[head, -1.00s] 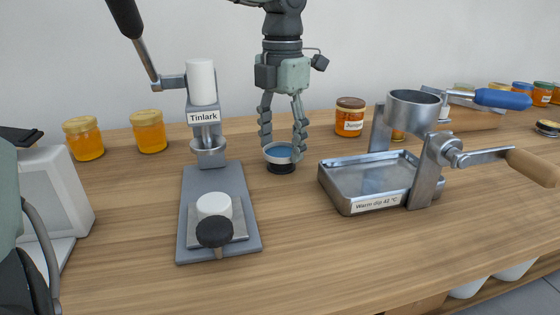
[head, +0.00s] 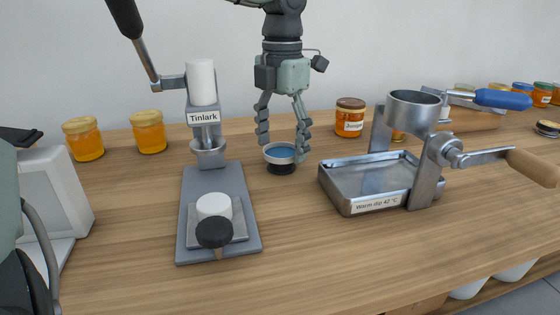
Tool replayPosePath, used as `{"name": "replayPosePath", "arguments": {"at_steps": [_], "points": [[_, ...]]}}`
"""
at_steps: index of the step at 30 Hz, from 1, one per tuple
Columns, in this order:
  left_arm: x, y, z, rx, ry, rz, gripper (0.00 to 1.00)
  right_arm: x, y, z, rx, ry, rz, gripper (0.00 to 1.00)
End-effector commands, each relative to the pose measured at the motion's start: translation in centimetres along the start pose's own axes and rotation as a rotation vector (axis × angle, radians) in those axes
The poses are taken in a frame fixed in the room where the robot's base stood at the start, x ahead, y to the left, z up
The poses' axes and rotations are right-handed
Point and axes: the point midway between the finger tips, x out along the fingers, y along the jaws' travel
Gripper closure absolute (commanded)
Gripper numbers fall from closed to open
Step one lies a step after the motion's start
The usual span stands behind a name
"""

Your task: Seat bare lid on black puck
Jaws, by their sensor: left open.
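The bare lid (head: 280,151), a round piece with a pale metal rim and a blue face, rests on the black puck (head: 281,168) at the middle of the table. It looks roughly level, and the puck shows as a dark round base below it. My left gripper (head: 282,147) points down from above, open, with one finger on each side of the lid. The left finger looks clear of the rim. The right finger is close to the rim, and I cannot tell whether it touches. My right gripper is not in view.
A Tinlark lever press (head: 203,117) stands on a grey base to the left. A metal tray (head: 340,197) labelled warm dip, with a cranked frame (head: 435,165), is close on the right. Honey jars (head: 148,132) and an amber jar (head: 349,122) stand behind. The front table is clear.

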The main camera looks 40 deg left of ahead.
Motion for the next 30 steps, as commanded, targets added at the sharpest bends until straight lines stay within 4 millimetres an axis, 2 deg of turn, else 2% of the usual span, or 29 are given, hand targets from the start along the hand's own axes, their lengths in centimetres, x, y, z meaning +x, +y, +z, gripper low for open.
{"name": "replayPosePath", "arguments": {"at_steps": [30], "points": [[-2.9, 0.0, 0.0, 0.0, 0.0, 0.001, 0.27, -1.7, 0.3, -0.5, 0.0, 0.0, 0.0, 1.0]]}}
